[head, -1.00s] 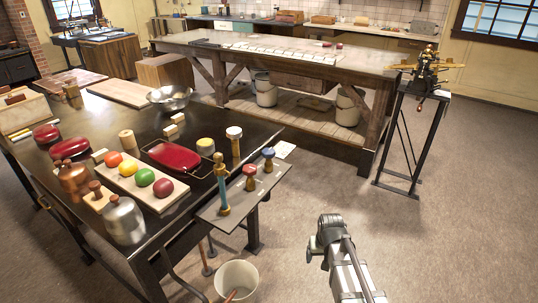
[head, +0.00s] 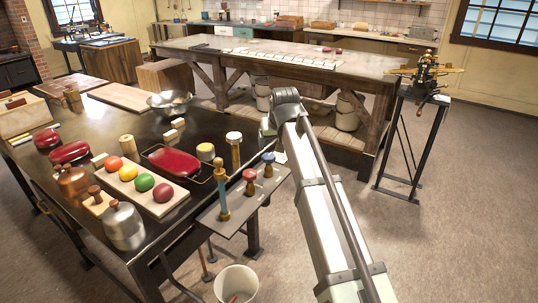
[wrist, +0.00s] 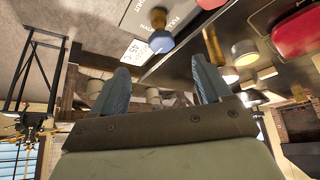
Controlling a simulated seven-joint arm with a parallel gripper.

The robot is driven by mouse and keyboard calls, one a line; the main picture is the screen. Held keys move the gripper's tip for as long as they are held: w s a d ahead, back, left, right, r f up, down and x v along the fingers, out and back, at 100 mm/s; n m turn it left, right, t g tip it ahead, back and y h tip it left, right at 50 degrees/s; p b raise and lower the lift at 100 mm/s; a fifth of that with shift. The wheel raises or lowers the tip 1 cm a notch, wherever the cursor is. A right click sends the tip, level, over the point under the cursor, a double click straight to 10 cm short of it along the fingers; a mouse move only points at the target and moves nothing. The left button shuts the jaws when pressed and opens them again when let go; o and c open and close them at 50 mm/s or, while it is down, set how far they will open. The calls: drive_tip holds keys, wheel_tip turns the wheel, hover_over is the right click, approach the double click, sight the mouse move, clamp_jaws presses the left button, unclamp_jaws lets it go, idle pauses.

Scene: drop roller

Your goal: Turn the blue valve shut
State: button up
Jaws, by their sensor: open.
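The blue valve (head: 268,158) has a blue knob on a brass stem. It stands at the right end of a grey panel (head: 236,206) fixed to the black table's side. In the wrist view the blue valve (wrist: 160,41) shows upside down, beyond and between the fingertips, apart from them. My gripper (wrist: 160,66) is open and empty, with two blue fingers spread wide. In the head view my arm rises just right of the valve, and the fingers cannot be made out there.
A white-topped post (head: 234,146) is on the black table edge. A bucket (head: 237,283) stands below on the floor.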

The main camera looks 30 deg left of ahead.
sight(269, 155)
wheel_tip(269, 155, up, 3)
drive_tip(key=w+a, duration=0.3)
drive_tip(key=shift+g+h, duration=0.5)
drive_tip(key=shift+g, duration=0.1)
drive_tip(key=x, duration=0.9)
drive_tip(key=s+d+x, duration=0.1)
drive_tip(key=x, duration=0.3)
drive_tip(key=shift+f, duration=0.55)
drive_tip(key=c, duration=1)
